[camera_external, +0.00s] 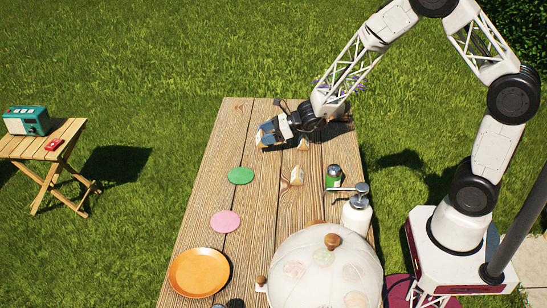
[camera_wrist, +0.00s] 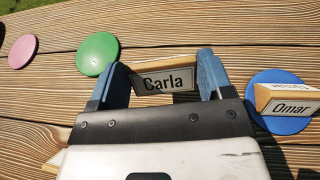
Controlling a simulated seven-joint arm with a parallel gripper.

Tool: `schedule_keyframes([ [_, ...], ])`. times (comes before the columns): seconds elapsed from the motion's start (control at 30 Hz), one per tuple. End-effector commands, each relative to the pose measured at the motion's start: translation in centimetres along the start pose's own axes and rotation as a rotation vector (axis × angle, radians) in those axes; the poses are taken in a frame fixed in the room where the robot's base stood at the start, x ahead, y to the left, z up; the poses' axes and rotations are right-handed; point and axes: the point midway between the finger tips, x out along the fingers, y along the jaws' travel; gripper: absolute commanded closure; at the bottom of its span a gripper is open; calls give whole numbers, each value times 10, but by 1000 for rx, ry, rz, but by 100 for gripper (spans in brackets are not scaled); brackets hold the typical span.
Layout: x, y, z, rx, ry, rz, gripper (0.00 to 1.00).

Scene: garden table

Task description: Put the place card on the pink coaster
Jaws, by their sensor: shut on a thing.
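A wooden place card reading "Carla" (camera_wrist: 165,81) is between the blue fingertips of my gripper (camera_wrist: 168,78) in the wrist view. My gripper (camera_external: 264,136) is shut on it, over the far left part of the wooden table in the external view. Whether the card is clear of the tabletop is hard to tell. The pink coaster (camera_external: 225,221) lies bare on the table, nearer the camera than my gripper. It also shows at the left of the wrist view (camera_wrist: 23,51).
A green coaster (camera_external: 240,175) lies between my gripper and the pink one. An "Omar" card (camera_wrist: 288,100) stands on a blue coaster (camera_wrist: 277,122). Another card (camera_external: 297,174), a green-labelled can (camera_external: 333,182), pump bottle (camera_external: 357,216), domed cover (camera_external: 325,270) and orange plate (camera_external: 198,272) stand around.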

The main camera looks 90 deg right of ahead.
Motion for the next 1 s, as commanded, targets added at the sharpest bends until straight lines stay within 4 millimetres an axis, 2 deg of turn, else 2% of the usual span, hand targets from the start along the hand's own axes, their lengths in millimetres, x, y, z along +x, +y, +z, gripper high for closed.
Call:
schedule_keyframes([
  [0.5,10,146,10,-103,-2,240,49],
  [1.0,-9,287,4,-203,-1,488,49],
])
